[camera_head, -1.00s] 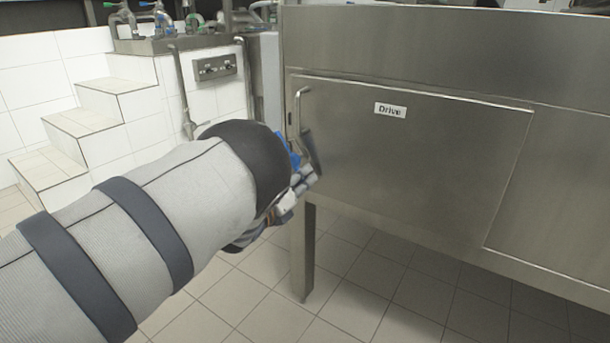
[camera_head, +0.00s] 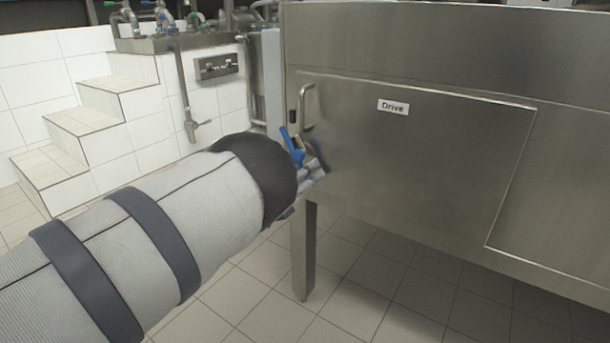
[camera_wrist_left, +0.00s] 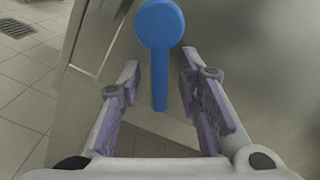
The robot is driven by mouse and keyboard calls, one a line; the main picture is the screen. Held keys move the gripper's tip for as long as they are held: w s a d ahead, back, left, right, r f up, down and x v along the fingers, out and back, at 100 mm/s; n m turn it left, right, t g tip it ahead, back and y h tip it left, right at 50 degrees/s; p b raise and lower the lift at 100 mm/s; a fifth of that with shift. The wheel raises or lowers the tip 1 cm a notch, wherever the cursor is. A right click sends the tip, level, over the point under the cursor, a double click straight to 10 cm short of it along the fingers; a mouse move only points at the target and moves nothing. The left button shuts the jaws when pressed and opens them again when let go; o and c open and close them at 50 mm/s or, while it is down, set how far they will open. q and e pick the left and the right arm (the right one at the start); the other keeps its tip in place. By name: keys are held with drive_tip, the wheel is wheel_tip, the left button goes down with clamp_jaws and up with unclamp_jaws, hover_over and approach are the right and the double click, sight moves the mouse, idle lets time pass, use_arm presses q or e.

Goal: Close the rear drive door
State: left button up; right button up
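The drive door (camera_head: 420,165) is a flat steel panel with a "Drive" label (camera_head: 393,107). It looks flush, or nearly so, with the machine front. A bent metal handle (camera_head: 308,105) is at its upper left. A blue lever (camera_head: 292,148) shows below the handle, partly hidden by my left arm. My left gripper (camera_head: 316,172) is at the door's lower left edge, mostly hidden behind its wrist. In the left wrist view, my left gripper (camera_wrist_left: 163,105) is open. The blue lever (camera_wrist_left: 159,60), with a round head, stands between its fingers, apart from both. My right gripper is not in view.
A steel leg (camera_head: 304,250) stands below the door's left edge. The tiled floor (camera_head: 375,290) under the machine is clear.

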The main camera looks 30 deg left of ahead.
use_arm(q)
drive_tip(key=s+a, duration=0.1)
drive_tip(key=s, duration=1.1)
